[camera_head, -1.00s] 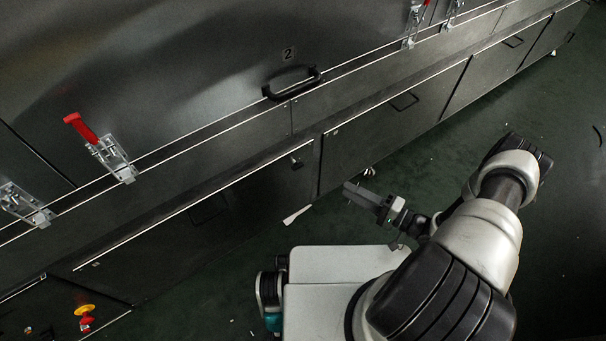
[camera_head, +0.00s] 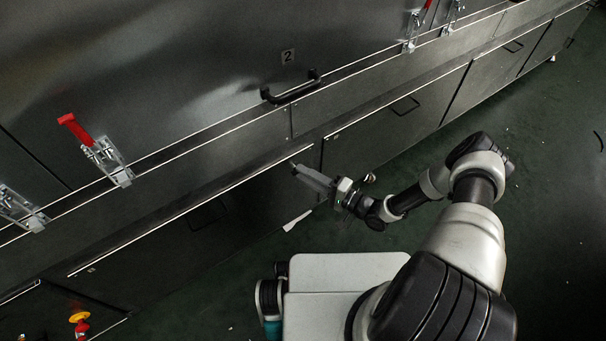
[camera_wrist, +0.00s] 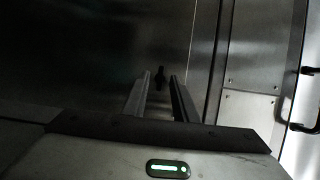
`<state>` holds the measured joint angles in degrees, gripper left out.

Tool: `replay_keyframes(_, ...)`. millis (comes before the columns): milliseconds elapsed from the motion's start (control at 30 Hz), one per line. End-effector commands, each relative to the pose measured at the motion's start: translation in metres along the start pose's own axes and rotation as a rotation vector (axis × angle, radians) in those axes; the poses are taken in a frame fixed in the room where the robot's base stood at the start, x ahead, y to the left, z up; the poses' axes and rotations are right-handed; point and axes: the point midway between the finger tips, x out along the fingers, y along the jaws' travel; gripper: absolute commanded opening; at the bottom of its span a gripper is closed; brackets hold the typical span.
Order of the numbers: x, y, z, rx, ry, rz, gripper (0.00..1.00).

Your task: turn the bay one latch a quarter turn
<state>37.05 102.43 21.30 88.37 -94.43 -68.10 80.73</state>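A small dark latch (camera_wrist: 161,73) stands out from a dark lower door panel (camera_head: 245,205) of the dryer. In the wrist view it shows straight ahead, between the tips of my two fingers. My gripper (camera_head: 299,171) is at the upper right corner of that panel in the head view and hides the latch there. The fingers are apart, with nothing held between them. The latch looks upright, but its exact turn is too dark to tell. I cannot tell whether the fingers touch it or reach around it.
A black handle (camera_head: 290,88) marked 2 is above on the upper door. Red-handled toggle clamps (camera_head: 95,150) line the ledge. The green floor (camera_head: 545,200) right of my arm is mostly clear.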

Motion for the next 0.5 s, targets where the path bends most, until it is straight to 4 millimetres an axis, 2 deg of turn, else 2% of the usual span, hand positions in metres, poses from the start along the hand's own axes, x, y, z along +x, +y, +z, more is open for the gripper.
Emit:
replay_keyframes(133, 0.0092, 0.0002, 0.0002, 0.000, 0.000, 0.000, 0.26)
replay_keyframes(400, 0.0109, -0.0002, 0.0000, 0.000, 0.000, 0.000, 0.26)
replay_keyframes(433, 0.0109, -0.0002, 0.0000, 0.000, 0.000, 0.000, 0.24)
replay_keyframes(500, 0.0108, -0.0002, 0.0000, 0.000, 0.000, 0.000, 0.12)
